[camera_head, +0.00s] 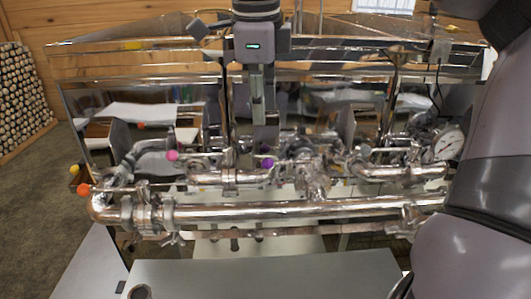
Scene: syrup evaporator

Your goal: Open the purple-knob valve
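The purple knob (267,163) is a small ball on the metal pipework, a little left of the picture's middle. My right gripper (265,140) hangs down from the top, its fingers pointing down, with the tips just above the purple knob in the picture. I cannot tell whether the tips touch the knob, nor whether the fingers are open or shut. The valve body under the knob is hard to make out among the shiny pipes. My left gripper is not in view.
A pink knob (173,155), an orange knob (83,190) and a yellow knob (74,170) sit to the left. A pressure gauge (449,142) is at the right. A thick horizontal pipe (260,211) runs in front. The shiny evaporator pan (330,65) stands behind.

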